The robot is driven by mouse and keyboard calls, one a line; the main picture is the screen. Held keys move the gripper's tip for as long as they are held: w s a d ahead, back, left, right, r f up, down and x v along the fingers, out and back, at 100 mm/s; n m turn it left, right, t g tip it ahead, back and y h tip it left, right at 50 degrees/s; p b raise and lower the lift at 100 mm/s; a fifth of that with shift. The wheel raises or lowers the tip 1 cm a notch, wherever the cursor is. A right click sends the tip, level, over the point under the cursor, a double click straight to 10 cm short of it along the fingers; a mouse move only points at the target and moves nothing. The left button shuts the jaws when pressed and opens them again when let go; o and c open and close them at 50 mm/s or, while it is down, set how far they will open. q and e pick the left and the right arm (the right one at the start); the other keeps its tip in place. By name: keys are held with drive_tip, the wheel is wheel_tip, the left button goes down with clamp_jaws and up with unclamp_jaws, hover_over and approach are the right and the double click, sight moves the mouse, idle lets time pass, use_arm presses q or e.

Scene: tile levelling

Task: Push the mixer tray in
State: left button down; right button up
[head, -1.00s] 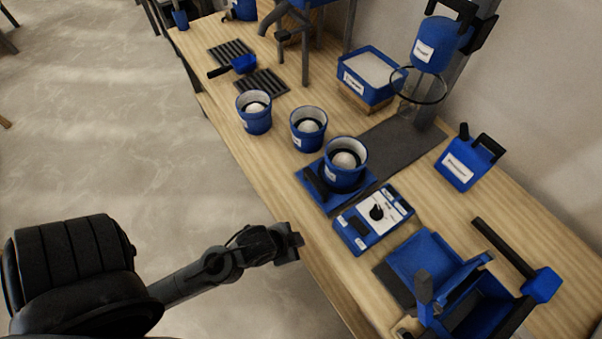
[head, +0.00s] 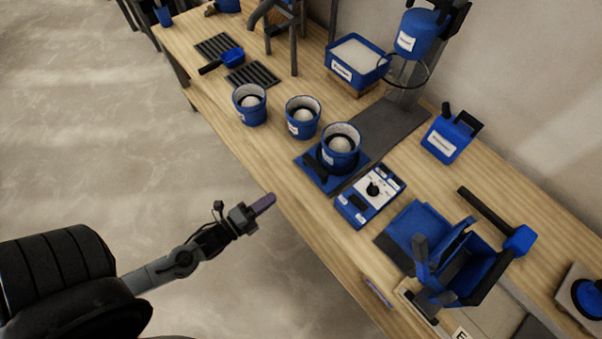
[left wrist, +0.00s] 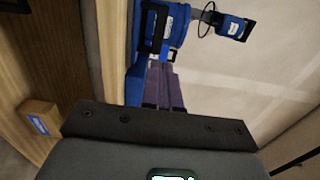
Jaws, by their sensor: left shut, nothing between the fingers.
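The blue mixer tray (head: 311,176) lies on the bench at the front end of the dark mixer base plate (head: 392,128). A blue bucket (head: 340,150) with a white ball-like content stands on it, and a dark handle-like bar lies on the tray's near side. My left gripper (head: 264,204) is shut and empty, its purple fingers pointing toward the bench from over the floor, apart from the tray. In the left wrist view the shut purple fingers (left wrist: 165,85) show, with blue items beyond them. My right gripper is not in view.
Two more blue buckets (head: 250,104) (head: 302,117) stand left of the tray. A blue control box (head: 370,195) lies to its right. The blue mixer head (head: 418,32) and ring hang above the plate's far end. The floor beside the bench is clear.

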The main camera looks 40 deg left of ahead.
sight(313, 168)
use_arm(q)
drive_tip(key=w+b, duration=0.1)
drive_tip(key=w, duration=0.3)
drive_tip(key=w+d+b, duration=0.1)
drive_tip(key=w, duration=0.3)
drive_tip(key=w+b, duration=0.2)
drive_tip(key=w, duration=0.2)
drive_tip(key=shift+w+d, duration=0.2)
drive_tip(key=shift+w, duration=0.1)
drive_tip(key=shift+w+d, duration=0.1)
drive_tip(key=shift+w, duration=0.45)
